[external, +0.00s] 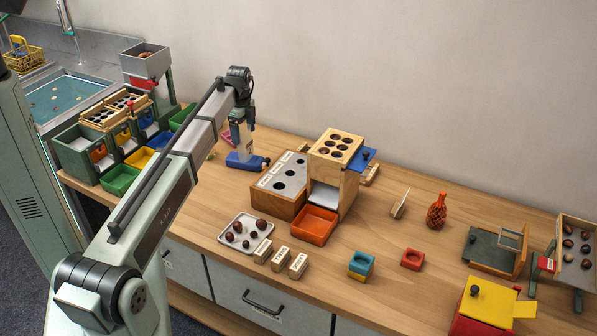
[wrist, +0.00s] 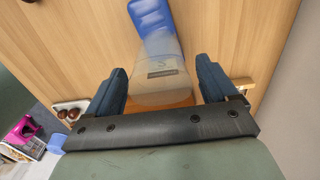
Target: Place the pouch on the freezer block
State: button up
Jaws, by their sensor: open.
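The pouch is a clear, pale bag with a small label (wrist: 163,68). In the wrist view it lies between my two dark blue fingers, with a gap on each side. The blue freezer block (external: 240,160) lies on the wooden worktop left of the wooden hole block. Its blue end also shows in the wrist view (wrist: 150,14), at the far end of the pouch. My gripper (wrist: 163,86) is open around the pouch, and in the external view it points down just above the freezer block. The pouch (external: 246,143) appears upright over the block there; I cannot tell its exact contact.
A wooden block with holes (external: 281,185) and a wooden stand with an orange tray (external: 315,224) are close on the right. A white tray of chestnuts (external: 229,243) lies in front. Green and yellow bins (external: 121,180) stand to the left.

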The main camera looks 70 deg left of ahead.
notch_tip(320, 180, up, 11)
jog(key=shift+f, duration=0.1)
dwell(0.3)
